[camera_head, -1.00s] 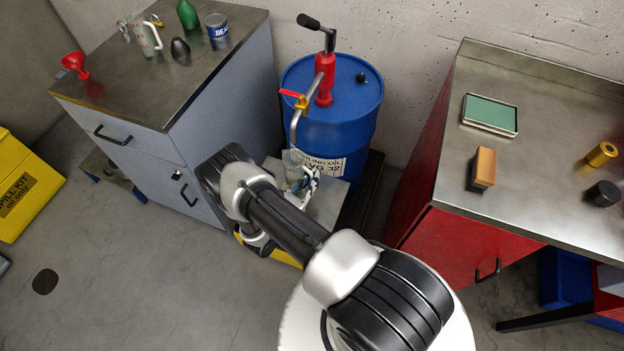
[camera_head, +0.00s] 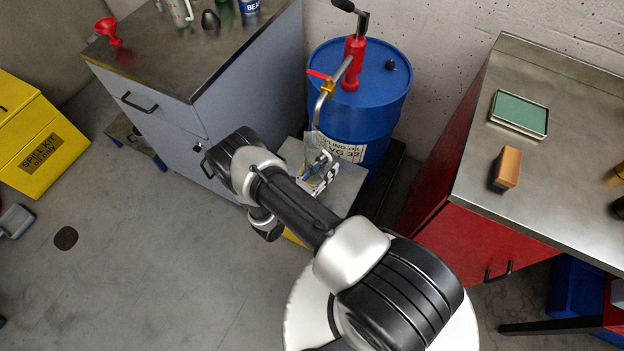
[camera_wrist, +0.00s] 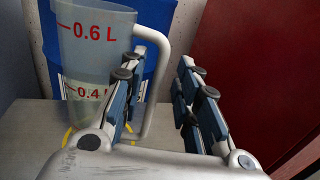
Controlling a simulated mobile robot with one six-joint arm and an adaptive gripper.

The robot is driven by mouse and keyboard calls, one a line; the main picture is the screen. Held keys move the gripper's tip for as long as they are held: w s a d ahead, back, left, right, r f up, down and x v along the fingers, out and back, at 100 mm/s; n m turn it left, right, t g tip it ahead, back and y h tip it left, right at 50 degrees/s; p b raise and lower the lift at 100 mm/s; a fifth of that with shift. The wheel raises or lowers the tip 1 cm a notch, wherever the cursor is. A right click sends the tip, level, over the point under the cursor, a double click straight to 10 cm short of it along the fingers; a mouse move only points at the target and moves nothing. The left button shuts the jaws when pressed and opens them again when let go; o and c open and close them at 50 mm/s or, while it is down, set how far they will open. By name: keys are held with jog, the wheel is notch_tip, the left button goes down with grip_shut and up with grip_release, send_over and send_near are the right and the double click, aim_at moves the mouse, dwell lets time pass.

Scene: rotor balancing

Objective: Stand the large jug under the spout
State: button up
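The large jug (camera_wrist: 90,58) is translucent grey-green with red litre marks and a pale handle (camera_wrist: 160,88). It stands upright on a grey platform (camera_wrist: 25,135), over a yellow ring. In the head view the jug (camera_head: 311,145) shows faintly below the end of the metal spout (camera_head: 318,108), partly hidden by my gripper; exact centring cannot be told. My gripper (camera_head: 322,172) is beside the jug on its handle side. In the wrist view my gripper (camera_wrist: 168,75) has its fingers apart. The handle is close by the left finger, partly covered by it; contact cannot be told.
The blue drum (camera_head: 385,95) with its red pump (camera_head: 354,62) stands behind. A grey cabinet (camera_head: 250,90) is at left and a red cabinet (camera_head: 480,235) at right. A smaller jug (camera_head: 181,10) and red funnel (camera_head: 108,30) stand on the left cabinet.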

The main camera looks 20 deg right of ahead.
jog(key=p+v, duration=0.1)
jog(key=v, duration=0.8)
notch_tip(320, 180, up, 27)
jog(key=s+d+m+g+y, duration=0.1)
jog(key=m+g+y, duration=0.4)
jog(key=m+g, duration=0.65)
jog(key=s+a+r+m+t+y, duration=0.4)
jog(key=s+r+m+t+y, duration=0.5)
jog(key=s+r, duration=0.6)
notch_tip(320, 180, up, 2)
jog(key=shift+s+a+r+m+y, duration=0.15)
jog(key=shift+s+m+y, duration=0.25)
jog(key=shift+m+y, duration=0.8)
